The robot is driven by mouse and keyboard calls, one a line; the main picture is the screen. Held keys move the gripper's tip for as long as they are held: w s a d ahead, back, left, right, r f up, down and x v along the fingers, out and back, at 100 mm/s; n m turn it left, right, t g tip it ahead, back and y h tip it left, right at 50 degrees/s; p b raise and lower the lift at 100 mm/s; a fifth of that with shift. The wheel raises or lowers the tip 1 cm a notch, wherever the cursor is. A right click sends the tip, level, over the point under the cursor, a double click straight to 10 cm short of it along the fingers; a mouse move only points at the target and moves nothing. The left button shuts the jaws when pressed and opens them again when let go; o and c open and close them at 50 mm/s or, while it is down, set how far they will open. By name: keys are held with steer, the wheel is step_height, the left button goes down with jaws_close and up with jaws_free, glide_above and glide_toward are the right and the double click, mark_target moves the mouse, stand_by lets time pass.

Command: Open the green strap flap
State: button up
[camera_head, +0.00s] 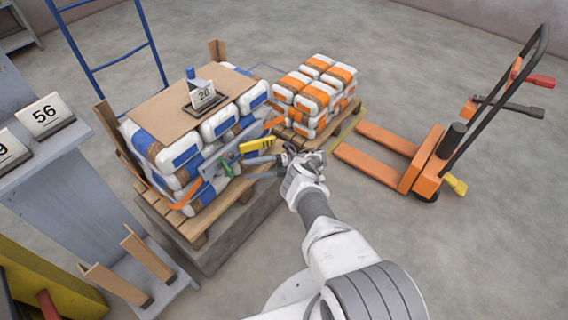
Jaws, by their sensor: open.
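The green strap flap (227,168) is a small green piece on the near side of the stacked blue-and-white bags. A yellow part with dark marks (257,143) lies just above my gripper. The flap is small in the picture, and I cannot tell whether it is open or closed.
The blue-and-white bags stand on a wooden pallet (196,226) over a grey block. A cardboard sheet (160,112) with a "26" sign covers them. Orange-and-white bags (318,92) stand behind. An orange pallet jack (428,160) is at right. Bare floor lies between.

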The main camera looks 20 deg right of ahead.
steer(key=s+d+b, duration=0.1)
steer(key=d+b, duration=0.2)
steer(key=d, duration=1)
steer(key=shift+s, duration=0.35)
